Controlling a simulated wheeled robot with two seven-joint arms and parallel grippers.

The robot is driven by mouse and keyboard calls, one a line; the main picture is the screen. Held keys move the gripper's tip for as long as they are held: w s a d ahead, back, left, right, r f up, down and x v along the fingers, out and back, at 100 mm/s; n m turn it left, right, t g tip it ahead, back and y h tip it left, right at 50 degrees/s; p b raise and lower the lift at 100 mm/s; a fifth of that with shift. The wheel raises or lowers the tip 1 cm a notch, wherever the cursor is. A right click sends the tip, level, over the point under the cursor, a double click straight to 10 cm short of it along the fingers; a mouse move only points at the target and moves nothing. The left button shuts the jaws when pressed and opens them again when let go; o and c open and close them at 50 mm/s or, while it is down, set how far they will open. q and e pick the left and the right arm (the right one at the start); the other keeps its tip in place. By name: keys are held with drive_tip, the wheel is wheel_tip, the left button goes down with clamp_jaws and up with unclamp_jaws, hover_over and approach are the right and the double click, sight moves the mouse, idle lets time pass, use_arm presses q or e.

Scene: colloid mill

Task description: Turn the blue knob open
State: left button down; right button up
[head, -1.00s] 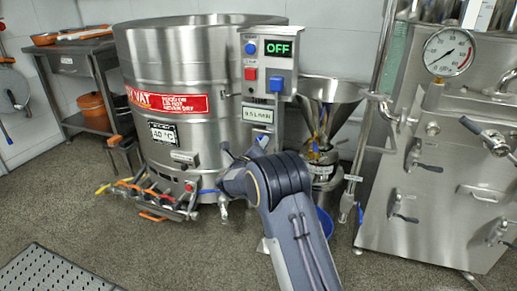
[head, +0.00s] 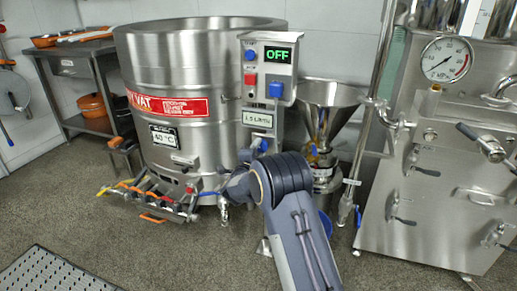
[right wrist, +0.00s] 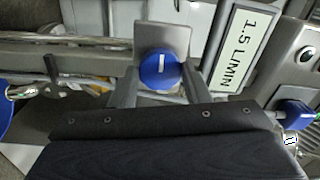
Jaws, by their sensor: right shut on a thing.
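The blue knob (right wrist: 160,70) is round with a white mark and sits on a small grey metal plate, in the middle of the right wrist view. In the head view it shows as a small blue patch (head: 261,145) below the flow readout, partly hidden by my wrist. My right gripper (right wrist: 159,80) is shut on the knob, one finger on each side. The flow readout (right wrist: 243,47) beside the knob reads 1.5 L/MIN; it also shows in the head view (head: 258,118). My left gripper is not in view.
The control box (head: 266,68) above the readout shows OFF and has blue and red buttons. The steel vat (head: 195,100) stands to the left and a steel funnel (head: 330,95) to the right. Several valves (head: 150,195) sit low on the left. A steel machine (head: 440,190) stands far right.

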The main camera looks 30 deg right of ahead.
drive_tip(key=n+p, duration=0.2)
drive_tip(key=n, duration=0.2)
drive_tip(key=shift+n, duration=0.4)
drive_tip(key=n+p, duration=0.2)
drive_tip(key=n, duration=0.2)
drive_tip(key=shift+s+y, duration=0.1)
drive_tip(key=shift+y, duration=0.2)
drive_tip(key=n+p, duration=0.3)
drive_tip(key=n, duration=0.1)
drive_tip(key=shift+r+n, duration=0.1)
drive_tip(key=shift+n, duration=0.2)
drive_tip(key=n+p, duration=0.2)
drive_tip(key=n, duration=0.1)
drive_tip(key=shift+n, duration=0.3)
drive_tip(key=n+p, duration=0.3)
drive_tip(key=n, duration=0.3)
drive_tip(key=shift+y+p, duration=0.3)
drive_tip(key=n+p, duration=0.1)
drive_tip(key=n, duration=0.2)
drive_tip(key=shift+n, duration=0.3)
drive_tip(key=shift+n+g+p, duration=0.3)
drive_tip(key=shift+n+p, duration=0.4)
drive_tip(key=shift+n, duration=0.7)
